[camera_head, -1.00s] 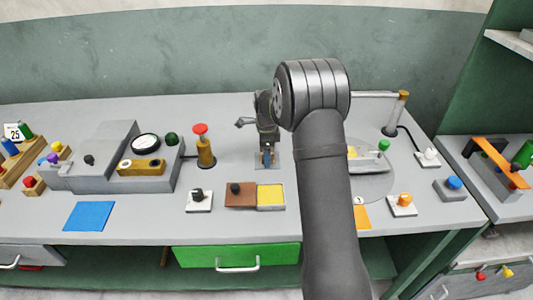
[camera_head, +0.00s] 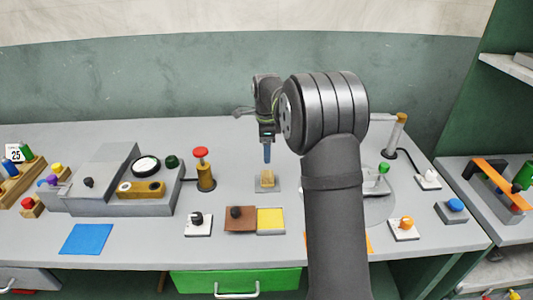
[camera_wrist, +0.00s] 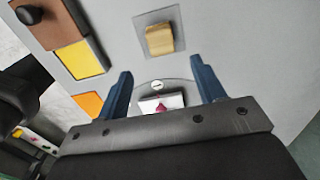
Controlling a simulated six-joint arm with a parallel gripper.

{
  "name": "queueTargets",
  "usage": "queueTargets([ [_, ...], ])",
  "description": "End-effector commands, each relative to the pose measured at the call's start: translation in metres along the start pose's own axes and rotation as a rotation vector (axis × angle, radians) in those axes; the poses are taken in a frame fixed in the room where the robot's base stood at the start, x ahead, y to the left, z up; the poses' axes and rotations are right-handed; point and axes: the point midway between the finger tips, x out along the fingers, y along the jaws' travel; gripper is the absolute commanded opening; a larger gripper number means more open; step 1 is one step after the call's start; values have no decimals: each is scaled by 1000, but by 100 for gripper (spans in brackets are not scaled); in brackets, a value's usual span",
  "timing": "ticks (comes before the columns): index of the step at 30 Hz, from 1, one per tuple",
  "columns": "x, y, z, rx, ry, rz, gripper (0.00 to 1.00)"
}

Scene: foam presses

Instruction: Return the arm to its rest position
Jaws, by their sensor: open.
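My gripper (camera_head: 267,153) is in the air above the middle of the bench, pointing down. In the wrist view my gripper (camera_wrist: 163,92) shows two blue fingers spread apart with nothing held between them. A tan foam block (camera_head: 267,178) sits on a grey square plate (camera_head: 274,188) below the fingertips, apart from them. The block also shows in the wrist view (camera_wrist: 159,40), beyond the fingers. My arm hides part of the bench to the right of the gripper.
A brown and yellow pad pair (camera_head: 271,220) lies in front of the plate. A red-topped post (camera_head: 204,170) and grey press machine (camera_head: 105,180) stand left. A round plate (camera_head: 378,208) and a tall brass-topped post (camera_head: 395,136) are right. A green drawer (camera_head: 235,282) is below.

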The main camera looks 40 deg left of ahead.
Motion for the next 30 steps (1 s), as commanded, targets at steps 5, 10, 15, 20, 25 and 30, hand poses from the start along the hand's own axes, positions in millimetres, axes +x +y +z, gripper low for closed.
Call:
queueTargets([
  [5,0,0,0,0,0,0,63],
  [10,6,0,0,0,0,1,63],
  [15,29,0,0,0,0,3,63],
  [20,61,0,0,0,0,3,63],
  [25,95,0,0,0,0,3,63],
  [30,127,1,0,0,0,2,63],
])
